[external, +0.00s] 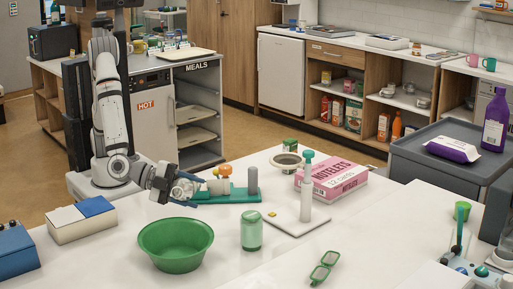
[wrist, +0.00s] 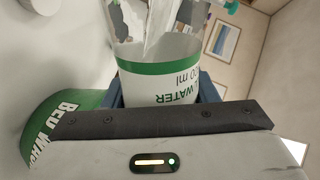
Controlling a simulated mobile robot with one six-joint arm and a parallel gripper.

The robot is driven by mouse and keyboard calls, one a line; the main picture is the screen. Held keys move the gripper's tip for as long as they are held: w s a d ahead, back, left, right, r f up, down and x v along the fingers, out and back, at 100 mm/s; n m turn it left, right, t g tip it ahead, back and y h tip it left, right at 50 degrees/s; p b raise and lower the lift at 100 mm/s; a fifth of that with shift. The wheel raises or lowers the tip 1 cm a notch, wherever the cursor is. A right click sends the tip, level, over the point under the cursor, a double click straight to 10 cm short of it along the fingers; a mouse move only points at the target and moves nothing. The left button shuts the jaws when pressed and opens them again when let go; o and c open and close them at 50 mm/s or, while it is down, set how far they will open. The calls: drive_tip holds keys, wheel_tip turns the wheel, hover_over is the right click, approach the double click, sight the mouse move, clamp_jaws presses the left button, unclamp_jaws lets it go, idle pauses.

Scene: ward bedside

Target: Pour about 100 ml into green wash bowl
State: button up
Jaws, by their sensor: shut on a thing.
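The green wash bowl (external: 175,262) stands on the white table at the front left in the external view. Part of its green wall with white lettering shows at the left in the wrist view (wrist: 68,122). My gripper (external: 183,187) is above and behind the bowl's rim, shut on a clear water container. In the wrist view the clear container (wrist: 160,86) sits between my blue fingers. It has a white label with a green band and the words "WATER" and "ml", upside down in the picture. I cannot tell its exact tilt or its water level.
A green translucent jar (external: 251,232) stands right of the bowl. A green peg tray (external: 225,197) lies behind it.

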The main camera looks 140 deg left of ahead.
sight(188, 198)
drive_tip(key=shift+f+b, duration=0.2)
drive_tip(key=shift+b, duration=0.5)
drive_tip(key=shift+f+b, duration=0.1)
drive_tip(key=shift+b, duration=0.35)
drive_tip(key=shift+w+d+f+n+b, duration=0.15)
drive_tip(key=shift+n+b, duration=0.25)
drive_tip(key=shift+b, duration=0.65)
drive_tip(key=shift+t+b, duration=0.3)
drive_tip(key=shift+b, duration=0.65)
drive_tip(key=b, duration=0.2)
drive_tip(key=r+n+b, duration=0.1)
drive_tip(key=b, duration=0.2)
drive_tip(key=shift+w+d+n+h, duration=0.3)
drive_tip(key=shift+w+d, duration=0.05)
drive_tip(key=w+n+b, duration=0.1)
drive_tip(key=b, duration=0.5)
drive_tip(key=shift+d+f+t+b, duration=0.3)
drive_tip(key=shift+d+t+b, duration=0.05)
drive_tip(key=shift+t+b, duration=0.05)
drive_tip(key=n+b, duration=0.1)
drive_tip(key=b, duration=0.4)
drive_tip(key=shift+w+d+r+n+t, duration=0.2)
drive_tip(key=shift+r+n+t, duration=0.1)
drive_tip(key=shift+r+n, duration=0.1)
drive_tip(key=shift+f+b, duration=0.1)
drive_tip(key=shift+b, duration=0.9)
drive_tip(key=n+b, duration=0.1)
drive_tip(key=b, duration=0.3)
drive_tip(key=shift+f+b, duration=0.35)
drive_tip(key=shift+b, duration=0.05)
